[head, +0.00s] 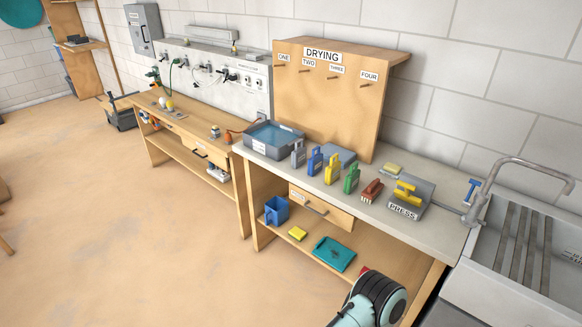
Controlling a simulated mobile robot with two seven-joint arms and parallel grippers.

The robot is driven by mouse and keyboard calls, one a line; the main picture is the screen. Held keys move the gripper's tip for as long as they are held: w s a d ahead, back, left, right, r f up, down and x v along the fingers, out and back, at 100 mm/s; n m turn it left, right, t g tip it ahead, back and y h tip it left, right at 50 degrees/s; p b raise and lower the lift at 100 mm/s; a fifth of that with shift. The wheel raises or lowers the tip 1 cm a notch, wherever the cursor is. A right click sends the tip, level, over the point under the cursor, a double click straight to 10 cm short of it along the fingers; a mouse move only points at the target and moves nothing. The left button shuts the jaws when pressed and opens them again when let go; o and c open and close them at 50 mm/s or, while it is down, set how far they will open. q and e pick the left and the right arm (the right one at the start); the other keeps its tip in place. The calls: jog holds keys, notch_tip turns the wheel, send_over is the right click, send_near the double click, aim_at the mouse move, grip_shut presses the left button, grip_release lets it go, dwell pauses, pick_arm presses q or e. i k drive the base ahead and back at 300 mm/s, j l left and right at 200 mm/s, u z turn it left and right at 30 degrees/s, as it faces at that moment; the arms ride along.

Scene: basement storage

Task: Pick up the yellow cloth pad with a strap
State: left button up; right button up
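A yellow upright pad-like item (332,169) with a loop at its top stands on the grey counter (436,229). It is in a row between a blue one (315,161) and a green one (351,179); a grey one (298,154) stands at the row's left end. It looks like the yellow cloth pad with a strap, but it is too small to make out cloth. Part of my arm shows at the bottom right, in front of the counter. Neither of my grippers is in view.
Right of the row are a red brush (372,191), a press (411,197) and a sink (515,235). A water basin (273,138) is at left. A pegged drying board (330,98) stands behind. The lower shelf holds a blue bucket (277,210). The floor at left is clear.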

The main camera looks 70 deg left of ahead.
aim_at(333, 171)
jog(key=u, duration=2.25)
